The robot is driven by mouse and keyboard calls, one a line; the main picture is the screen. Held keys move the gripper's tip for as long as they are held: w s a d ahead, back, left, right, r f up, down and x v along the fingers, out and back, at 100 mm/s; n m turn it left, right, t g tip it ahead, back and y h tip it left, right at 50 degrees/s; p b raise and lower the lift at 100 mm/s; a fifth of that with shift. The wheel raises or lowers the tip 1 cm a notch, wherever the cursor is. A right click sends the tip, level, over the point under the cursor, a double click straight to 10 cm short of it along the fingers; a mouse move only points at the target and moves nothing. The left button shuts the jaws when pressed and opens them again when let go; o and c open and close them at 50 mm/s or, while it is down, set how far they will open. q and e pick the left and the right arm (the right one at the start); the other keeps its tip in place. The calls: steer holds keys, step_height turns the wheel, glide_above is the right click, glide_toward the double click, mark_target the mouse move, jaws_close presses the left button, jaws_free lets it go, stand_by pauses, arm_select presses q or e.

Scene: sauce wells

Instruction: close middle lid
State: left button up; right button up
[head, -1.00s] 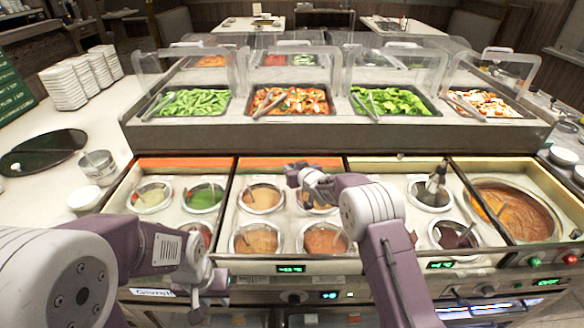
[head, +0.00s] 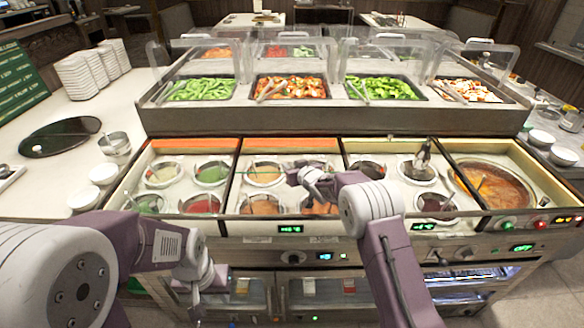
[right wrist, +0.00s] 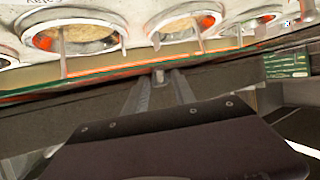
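The sauce station has several bays, and an orange-red strip (head: 283,145) runs along the back of a middle bay. I cannot tell whether this strip is the middle lid. My right gripper (head: 296,172) reaches over that bay, above its wells. In the right wrist view its two fingers (right wrist: 160,80) have a small grey knob-like piece between their tips, just below a long green and orange edge (right wrist: 205,55). Whether they grip it is unclear. My left gripper (head: 198,303) hangs in front of the station, away from the bays; its fingers are too small to read.
A ladle (head: 422,156) stands in a well at the right. A large soup well (head: 492,186) is farther right. A food counter (head: 330,120) with clear guards stands behind. White bowls (head: 104,174) are at the left. There is open floor at the lower right.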

steer(key=v, duration=0.9)
steer(key=shift+b, duration=0.4)
